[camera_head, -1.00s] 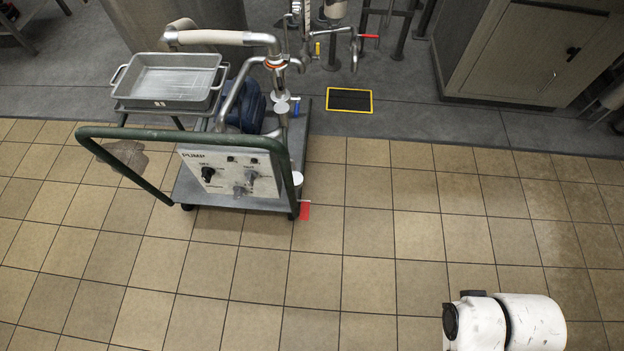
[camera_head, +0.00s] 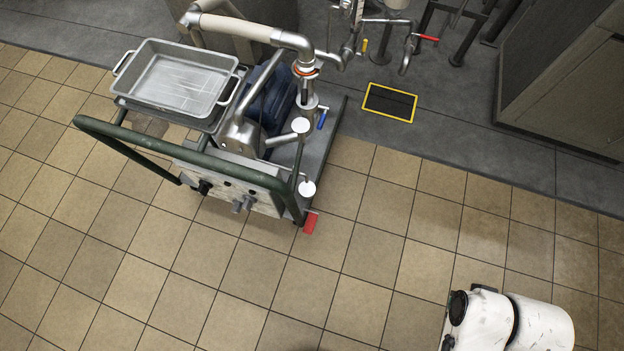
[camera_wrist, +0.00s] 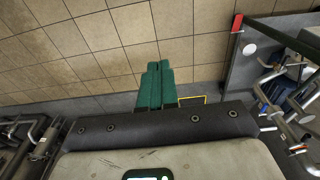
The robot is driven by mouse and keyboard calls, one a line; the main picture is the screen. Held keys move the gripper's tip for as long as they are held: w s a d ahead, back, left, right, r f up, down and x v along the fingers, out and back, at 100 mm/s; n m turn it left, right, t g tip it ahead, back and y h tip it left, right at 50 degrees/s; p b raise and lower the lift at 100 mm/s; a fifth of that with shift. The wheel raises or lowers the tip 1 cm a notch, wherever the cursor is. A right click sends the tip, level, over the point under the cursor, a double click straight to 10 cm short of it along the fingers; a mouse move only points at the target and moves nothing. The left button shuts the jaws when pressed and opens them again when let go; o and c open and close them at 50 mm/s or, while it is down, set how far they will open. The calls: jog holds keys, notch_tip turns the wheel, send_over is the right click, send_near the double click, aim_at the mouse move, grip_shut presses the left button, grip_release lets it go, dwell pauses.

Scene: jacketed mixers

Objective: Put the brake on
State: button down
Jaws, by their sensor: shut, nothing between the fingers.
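A pump cart (camera_head: 318,170) stands on the tiled floor, with a green push handle (camera_head: 190,155) on its near side. A small red pedal (camera_head: 311,223) sticks out low at the cart's near right corner, over the tiles; I take it to be the brake. In the wrist view the red pedal (camera_wrist: 237,23) shows at the upper right, at the corner of the cart's deck (camera_wrist: 240,70). My gripper (camera_wrist: 154,86) shows there with green fingers shut together and empty, left of the pedal and apart from it. My gripper is outside the head view.
A grey tray (camera_head: 180,80) sits on the cart's left, and piping rises at its back. A yellow-framed floor plate (camera_head: 389,102) lies behind right of the cart. A cabinet (camera_head: 570,80) stands at the far right. The tiles right of the pedal are clear.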

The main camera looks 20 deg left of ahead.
jog(key=shift+w, duration=0.1)
jog(key=w+a+f+n+y+b, duration=0.1)
jog(key=w+a+f+n+b, duration=0.5)
jog(key=f, duration=0.7)
jog(key=w+a+f+n+g+y+b, duration=0.1)
jog(key=w+a+f+n+b, duration=0.5)
jog(key=a+f+b, duration=0.4)
jog(key=w+a+f+n+y+b, duration=0.1)
jog(key=w+a+f+n+b, duration=0.5)
jog(key=a+f, duration=1)
jog(key=f+b, duration=0.1)
jog(key=b, duration=0.1)
jog(key=shift+w+a+f+g+y+b, duration=0.15)
jog(key=shift+w+f+g+y+b, duration=0.15)
jog(key=shift+f+g+b, duration=0.1)
